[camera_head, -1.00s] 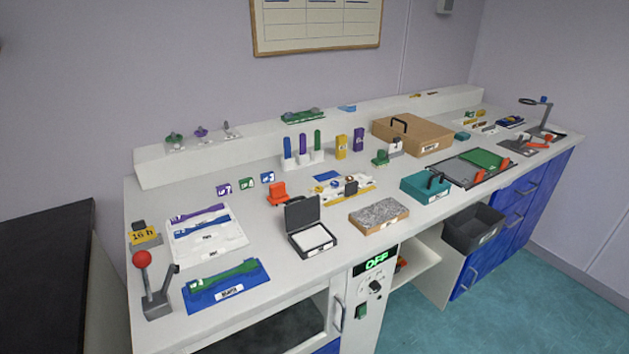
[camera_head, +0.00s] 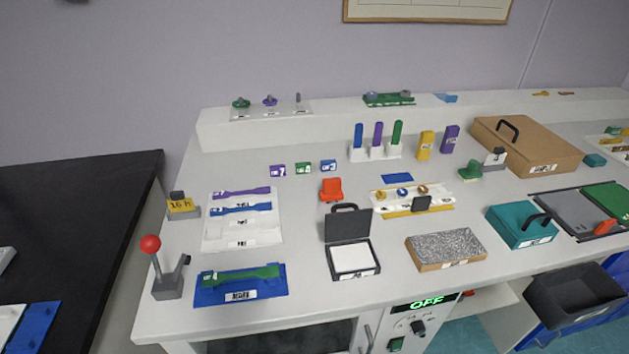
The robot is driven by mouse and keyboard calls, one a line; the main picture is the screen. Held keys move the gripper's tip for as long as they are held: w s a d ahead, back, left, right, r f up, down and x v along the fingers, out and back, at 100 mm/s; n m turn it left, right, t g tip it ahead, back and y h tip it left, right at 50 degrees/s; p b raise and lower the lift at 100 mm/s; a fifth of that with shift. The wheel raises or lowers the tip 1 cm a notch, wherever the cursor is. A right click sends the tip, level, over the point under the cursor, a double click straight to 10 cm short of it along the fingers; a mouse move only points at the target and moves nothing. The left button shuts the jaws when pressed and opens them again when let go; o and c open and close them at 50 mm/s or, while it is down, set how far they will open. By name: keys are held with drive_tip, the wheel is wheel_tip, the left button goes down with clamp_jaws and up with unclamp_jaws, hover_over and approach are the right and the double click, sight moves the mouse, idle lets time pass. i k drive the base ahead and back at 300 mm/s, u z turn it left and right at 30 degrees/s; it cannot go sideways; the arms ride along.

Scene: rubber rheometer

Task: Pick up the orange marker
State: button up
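A small orange block-like piece (camera_head: 331,190) stands on the white bench, behind the open black case (camera_head: 350,245). It is the most likely orange marker, but its shape is too small to tell for sure. Another orange-red piece (camera_head: 604,228) lies on the grey and green tray at the right. My gripper is not in view.
Three numbered tiles (camera_head: 303,168) lie behind and left of the orange piece, and a yellow-edged rack (camera_head: 412,212) stands to its right. A red-knobbed lever (camera_head: 151,244) stands at the front left. A black bench (camera_head: 90,205) is at the left.

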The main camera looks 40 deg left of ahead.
sight(332, 191)
drive_tip(key=u, duration=0.6)
drive_tip(key=i, duration=0.65)
drive_tip(key=u, duration=0.95)
drive_tip(key=i, duration=0.3)
drive_tip(key=u, duration=0.3)
